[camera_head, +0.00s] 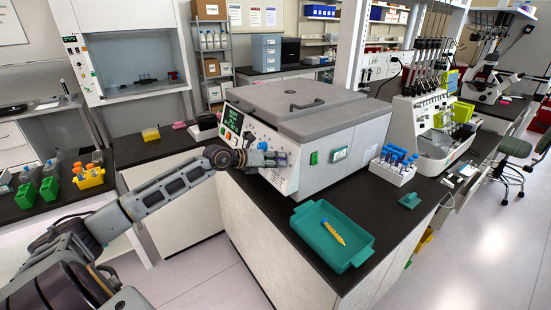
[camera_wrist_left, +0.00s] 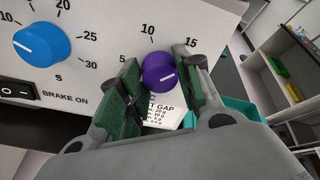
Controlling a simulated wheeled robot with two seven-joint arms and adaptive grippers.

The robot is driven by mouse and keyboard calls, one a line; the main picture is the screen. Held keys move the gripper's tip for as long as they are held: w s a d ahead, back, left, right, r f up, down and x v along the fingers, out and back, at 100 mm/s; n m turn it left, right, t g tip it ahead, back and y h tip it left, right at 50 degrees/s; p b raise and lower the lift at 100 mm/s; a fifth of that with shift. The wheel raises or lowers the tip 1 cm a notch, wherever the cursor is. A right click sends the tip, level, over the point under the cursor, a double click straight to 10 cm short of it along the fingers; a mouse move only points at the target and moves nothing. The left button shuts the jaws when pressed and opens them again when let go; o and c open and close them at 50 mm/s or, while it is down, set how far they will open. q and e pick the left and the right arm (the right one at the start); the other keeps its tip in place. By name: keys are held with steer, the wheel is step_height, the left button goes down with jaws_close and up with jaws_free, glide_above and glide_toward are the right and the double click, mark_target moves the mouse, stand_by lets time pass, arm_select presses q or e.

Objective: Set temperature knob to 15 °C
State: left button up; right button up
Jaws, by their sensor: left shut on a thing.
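My left gripper (camera_wrist_left: 161,86) is shut on a purple knob (camera_wrist_left: 158,67), its dark green pads on either side. The knob's white mark points right and slightly up, below the printed 15; 10 and 5 also show around it. A blue knob (camera_wrist_left: 42,44) with its own scale is to the left, its white mark pointing left and up. Neither knob's full label is readable. In the head view my left gripper (camera_head: 276,158) is at the front panel of the grey-lidded machine (camera_head: 300,125) and hides part of that panel. My right gripper is not in view.
A teal tray (camera_head: 302,218) holding a yellow tube (camera_head: 333,232) is on the black bench in front of the machine. A white rack of blue-capped tubes (camera_head: 397,165) stands right of the machine. In the wrist view, a black switch (camera_wrist_left: 17,90) sits below the blue knob.

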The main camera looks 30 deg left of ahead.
arm_select(q)
steer(key=shift+n+p, duration=1.4)
steer(key=shift+n, duration=0.1)
steer(key=o, duration=1)
steer(key=shift+o, duration=0.2)
steer(key=shift+s+a, duration=0.15)
steer(key=v, duration=1.1)
steer(key=shift+s, duration=0.25)
steer(key=shift+a+r, duration=0.15)
steer(key=shift+a, duration=0.05)
stand_by(0.3)
